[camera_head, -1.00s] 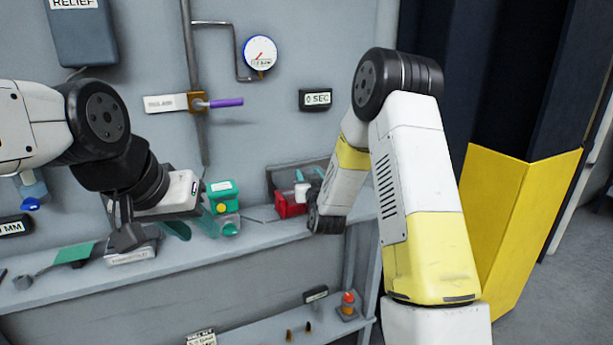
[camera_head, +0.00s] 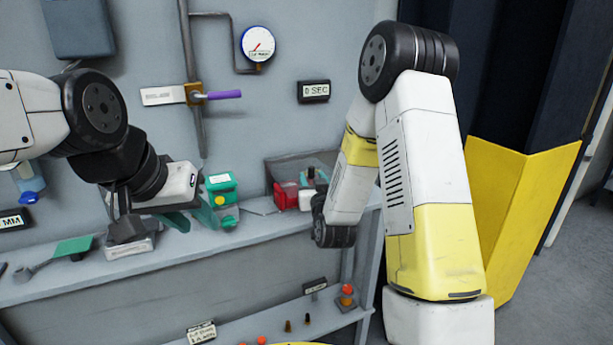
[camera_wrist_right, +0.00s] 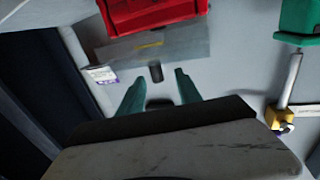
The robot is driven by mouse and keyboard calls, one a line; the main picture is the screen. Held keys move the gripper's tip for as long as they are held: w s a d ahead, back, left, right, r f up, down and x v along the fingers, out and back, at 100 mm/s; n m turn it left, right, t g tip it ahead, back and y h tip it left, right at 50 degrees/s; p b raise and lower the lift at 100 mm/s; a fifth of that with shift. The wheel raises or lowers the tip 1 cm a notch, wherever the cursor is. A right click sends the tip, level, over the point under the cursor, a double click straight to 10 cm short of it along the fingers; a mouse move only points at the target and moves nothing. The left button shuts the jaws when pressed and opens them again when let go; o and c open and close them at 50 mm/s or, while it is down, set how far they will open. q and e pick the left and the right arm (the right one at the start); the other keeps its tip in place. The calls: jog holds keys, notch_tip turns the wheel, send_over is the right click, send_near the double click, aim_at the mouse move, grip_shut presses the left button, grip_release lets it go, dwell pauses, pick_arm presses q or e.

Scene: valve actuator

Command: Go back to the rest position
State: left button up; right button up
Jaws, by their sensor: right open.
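My left gripper (camera_head: 195,220) hangs over the shelf at the left of the head view, with its teal fingers spread. I see nothing between them. My right gripper (camera_wrist_right: 158,92) is open in the right wrist view, its teal fingers apart with no object held. A red box (camera_wrist_right: 150,12) lies beyond its fingertips; it also shows in the head view (camera_head: 286,194). In the head view my right arm bends down at the right, and its forearm and wrist largely hide the right gripper.
A shelf (camera_head: 75,283) runs along the wall, with a green device (camera_head: 222,188) beside my left gripper. A pipe valve with a purple handle (camera_head: 224,95) and a gauge (camera_head: 258,44) are above. A yellow panel (camera_head: 520,200) stands at the right. A lower shelf holds small parts.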

jog(key=shift+r, duration=0.3)
jog(key=s+d+r+g, duration=0.3)
jog(key=s+r+g, duration=0.3)
jog(key=s+r, duration=0.3)
jog(key=s+d+g, duration=0.3)
jog(key=s+g, duration=0.2)
jog(key=s, duration=1.9)
jog(key=shift+r+g+y, duration=0.3)
jog(key=shift+r+g, duration=0.1)
jog(key=shift+r, duration=0.05)
jog(key=shift+a, duration=0.2)
jog(key=shift+c, duration=0.5)
